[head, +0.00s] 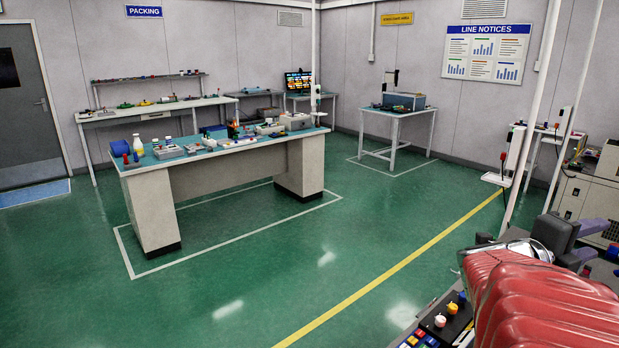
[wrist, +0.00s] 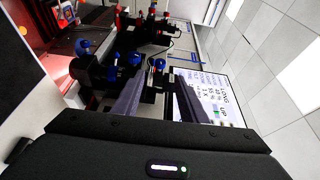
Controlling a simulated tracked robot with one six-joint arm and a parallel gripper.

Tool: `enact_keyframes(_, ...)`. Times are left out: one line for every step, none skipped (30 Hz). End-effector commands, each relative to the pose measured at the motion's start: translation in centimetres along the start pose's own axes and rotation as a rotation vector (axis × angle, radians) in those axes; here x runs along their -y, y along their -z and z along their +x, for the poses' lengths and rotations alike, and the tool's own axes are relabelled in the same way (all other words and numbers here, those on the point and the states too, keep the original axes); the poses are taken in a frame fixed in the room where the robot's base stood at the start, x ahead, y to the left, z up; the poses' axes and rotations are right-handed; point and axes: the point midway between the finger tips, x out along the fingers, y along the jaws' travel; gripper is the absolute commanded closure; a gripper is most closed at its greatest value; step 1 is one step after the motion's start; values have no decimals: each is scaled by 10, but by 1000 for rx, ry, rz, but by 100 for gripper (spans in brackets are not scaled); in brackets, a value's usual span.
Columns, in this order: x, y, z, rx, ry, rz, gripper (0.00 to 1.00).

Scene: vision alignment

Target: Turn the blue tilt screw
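Several blue knobs show on a black stage assembly in the wrist view, including one at the left (wrist: 83,47), one near the middle (wrist: 134,58) and one just right of it (wrist: 159,63). I cannot tell which is the blue tilt screw. My gripper (wrist: 156,92) has its two grey fingers apart, pointing at the black assembly. No blue knob is clearly held between them. In the head view, the gripper's dark end (head: 572,232) shows at the right edge, beyond my red-sleeved arm, which hides most of the bench there.
A lit screen with text (wrist: 218,100) stands right of the fingers in the wrist view. A red-lit box (wrist: 62,18) is at upper left. In the head view, a panel with coloured knobs (head: 437,325) is near my arm. A workbench (head: 150,207) stands across open green floor.

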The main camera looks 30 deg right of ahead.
Motion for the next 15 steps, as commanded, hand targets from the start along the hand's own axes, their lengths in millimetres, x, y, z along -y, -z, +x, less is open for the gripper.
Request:
enact_keyframes(0,1,8,-3,0,-2,61)
enact_keyframes(0,1,13,-4,0,-1,61)
enact_keyframes(-1,1,19,-4,-1,-1,61)
enact_keyframes(0,1,23,-3,-1,-1,61)
enact_keyframes(-1,1,28,-4,-1,-2,61)
enact_keyframes(-1,2,34,-5,-1,-2,61)
enact_keyframes(0,1,38,-3,-1,-1,61)
enact_keyframes(0,1,42,-3,0,-1,61)
enact_keyframes(-1,1,48,-4,-1,-1,61)
enact_keyframes(-1,1,52,-4,-1,-1,61)
enact_keyframes(0,1,57,-4,0,-2,61)
enact_keyframes(-1,1,62,-4,-1,-2,61)
enact_keyframes(-1,1,67,-4,-1,-1,61)
enact_keyframes(-1,1,71,-4,-1,0,61)
enact_keyframes(0,1,76,-4,0,-1,61)
